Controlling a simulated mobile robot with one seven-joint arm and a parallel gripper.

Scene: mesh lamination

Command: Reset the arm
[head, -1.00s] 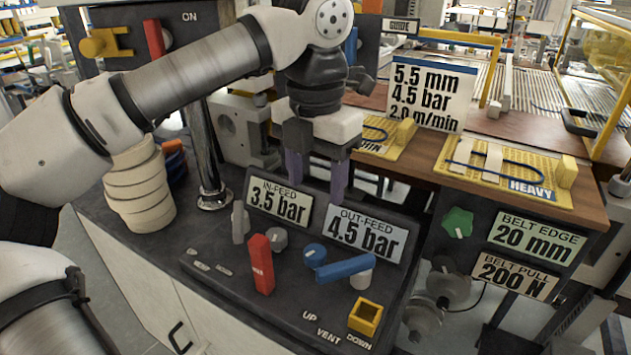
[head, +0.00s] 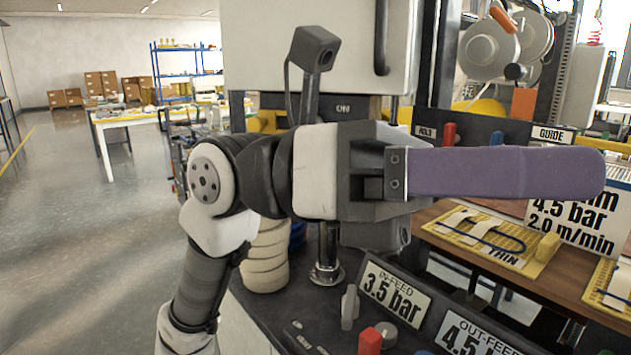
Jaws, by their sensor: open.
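My gripper (head: 585,174) is raised in front of the machine in the head view, with its purple fingers pointing right. It is seen from the side, so the near finger covers the far one. It is open and nothing shows in it. My arm folds up from the lower left, clear of the control panel. The gripper lies across the view above the in-feed label (head: 394,295) and out-feed label (head: 475,335), and hides part of the machine behind it.
A red lever (head: 370,341) and grey knobs stand on the panel below. A stack of cream rolls (head: 264,262) stands beside a chrome post (head: 327,255). The settings sign (head: 580,225) and yellow THIN tray (head: 478,246) are at right. Open floor (head: 80,230) lies left.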

